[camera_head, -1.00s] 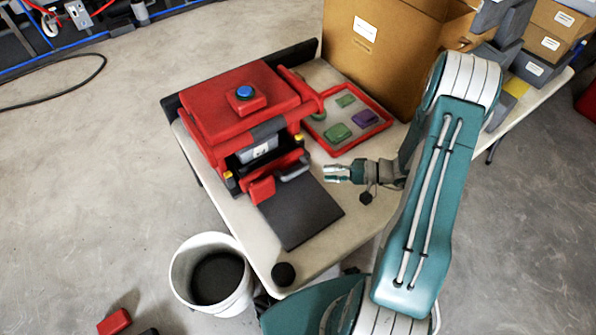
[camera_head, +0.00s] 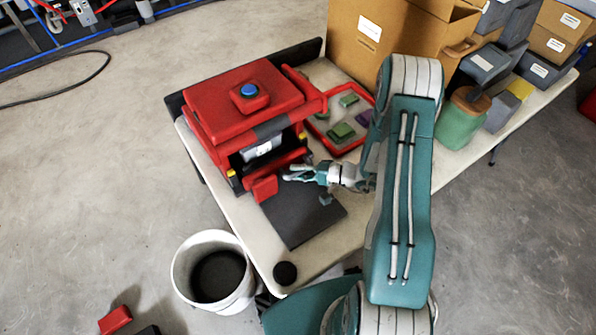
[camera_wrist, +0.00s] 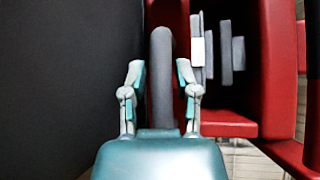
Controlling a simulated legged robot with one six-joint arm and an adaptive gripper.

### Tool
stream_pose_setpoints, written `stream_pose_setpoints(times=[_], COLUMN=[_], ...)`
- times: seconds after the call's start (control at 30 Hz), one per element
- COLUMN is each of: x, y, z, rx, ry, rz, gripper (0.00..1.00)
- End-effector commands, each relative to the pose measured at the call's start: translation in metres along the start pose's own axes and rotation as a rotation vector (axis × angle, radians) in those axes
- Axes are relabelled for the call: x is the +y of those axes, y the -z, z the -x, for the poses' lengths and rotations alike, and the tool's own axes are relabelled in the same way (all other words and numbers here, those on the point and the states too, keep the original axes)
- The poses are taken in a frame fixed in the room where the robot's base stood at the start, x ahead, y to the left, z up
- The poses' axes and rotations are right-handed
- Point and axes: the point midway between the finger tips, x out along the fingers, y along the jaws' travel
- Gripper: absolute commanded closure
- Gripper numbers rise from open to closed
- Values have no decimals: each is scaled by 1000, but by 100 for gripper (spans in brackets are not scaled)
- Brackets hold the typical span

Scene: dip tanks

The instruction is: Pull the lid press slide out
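The red lid press (camera_head: 215,105) with a blue button (camera_head: 249,90) stands at the left of the table. Its red slide front (camera_head: 265,188) faces the dark mat, and inside the opening is a grey block with a white label (camera_head: 262,150). My gripper (camera_head: 286,176) is at the slide's grey handle. In the wrist view the grey handle bar (camera_wrist: 161,85) lies between the two fingers of my gripper (camera_wrist: 160,75). The fingers are apart, with a gap on both sides of the bar. In the head view my gripper mostly hides the handle.
A dark mat (camera_head: 305,222) lies before the press. Behind my arm are a red-rimmed tray (camera_head: 352,146) with green and purple pieces, a cardboard box (camera_head: 375,65) and a green jar (camera_head: 459,122). A white bucket (camera_head: 186,262) stands on the floor.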

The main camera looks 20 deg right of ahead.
Motion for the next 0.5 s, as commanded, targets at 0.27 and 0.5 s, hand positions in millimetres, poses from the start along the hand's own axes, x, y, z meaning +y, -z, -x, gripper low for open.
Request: stream_pose_setpoints(times=[0.27,0.5], x=[0,1], y=[0,0], z=[-1,-1], rx=[0,0], ry=[0,-2], rz=[0,-1], gripper=[74,100])
